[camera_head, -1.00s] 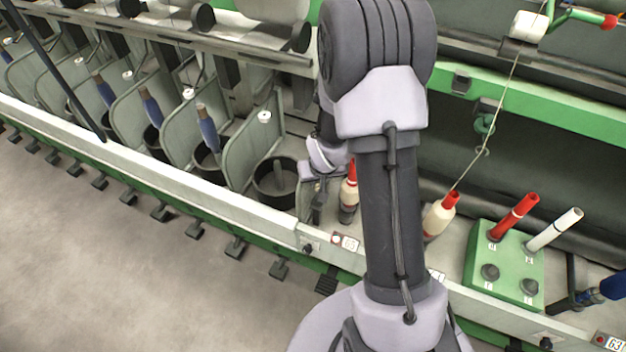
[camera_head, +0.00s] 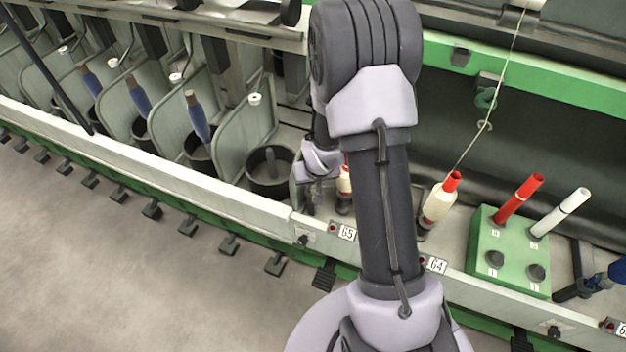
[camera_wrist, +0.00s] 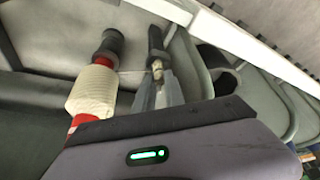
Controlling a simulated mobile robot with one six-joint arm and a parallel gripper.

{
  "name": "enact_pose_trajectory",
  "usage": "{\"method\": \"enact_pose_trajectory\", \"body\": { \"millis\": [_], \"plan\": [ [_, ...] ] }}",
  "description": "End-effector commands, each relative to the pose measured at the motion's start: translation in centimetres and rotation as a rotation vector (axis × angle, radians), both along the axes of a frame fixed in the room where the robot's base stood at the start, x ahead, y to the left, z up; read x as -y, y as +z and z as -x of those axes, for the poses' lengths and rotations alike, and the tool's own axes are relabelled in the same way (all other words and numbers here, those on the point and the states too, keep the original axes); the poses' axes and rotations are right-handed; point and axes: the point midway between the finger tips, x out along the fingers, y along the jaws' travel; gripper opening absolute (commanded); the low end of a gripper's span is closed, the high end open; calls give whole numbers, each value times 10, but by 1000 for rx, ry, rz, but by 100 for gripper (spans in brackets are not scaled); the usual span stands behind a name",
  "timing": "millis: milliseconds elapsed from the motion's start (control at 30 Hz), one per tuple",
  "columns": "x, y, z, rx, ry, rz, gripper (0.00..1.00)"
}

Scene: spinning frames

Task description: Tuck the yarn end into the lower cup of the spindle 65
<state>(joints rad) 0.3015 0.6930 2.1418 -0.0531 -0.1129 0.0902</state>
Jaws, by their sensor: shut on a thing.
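In the head view, the spindle marked by the 65 label (camera_head: 347,233) carries a red-and-cream bobbin (camera_head: 345,182), mostly hidden behind my arm. My gripper (camera_head: 310,203) is low, just left of that bobbin. In the wrist view, a cream yarn package with red ends (camera_wrist: 93,90) stands left of my gripper, with a dark cup-like part (camera_wrist: 111,44) at its end. A thin yarn (camera_wrist: 133,72) runs from there to my gripper (camera_wrist: 158,75), which is shut on it. A black upright part (camera_wrist: 156,38) lies just beyond the fingertips. The yarn end itself is too small to make out.
Left of my gripper is an open black pot (camera_head: 270,185) between grey partitions. To the right stand another red-and-cream bobbin (camera_head: 439,202), with yarn rising from it, and a green block (camera_head: 510,258) with red and white tubes. A pale front rail (camera_head: 200,183) runs below.

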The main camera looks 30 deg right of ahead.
Motion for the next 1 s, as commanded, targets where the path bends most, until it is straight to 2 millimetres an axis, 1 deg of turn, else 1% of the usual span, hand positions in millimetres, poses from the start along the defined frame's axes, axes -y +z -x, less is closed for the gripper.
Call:
{"method": "enact_pose_trajectory", "body": {
  "millis": [33,300,333,433,700,767,867,967,1000],
  "plan": [
    [0,-3,0,0,0,0,0],
    [0,-3,0,0,0,0,0],
    [0,-3,0,1,0,0,20],
    [0,-3,0,0,0,0,40],
    [0,-2,0,0,0,0,40],
    [0,0,1,1,0,0,40],
    [-1,14,5,2,0,1,40],
    [-4,40,14,3,0,1,40],
    [-6,53,19,3,0,1,40]
  ]
}}
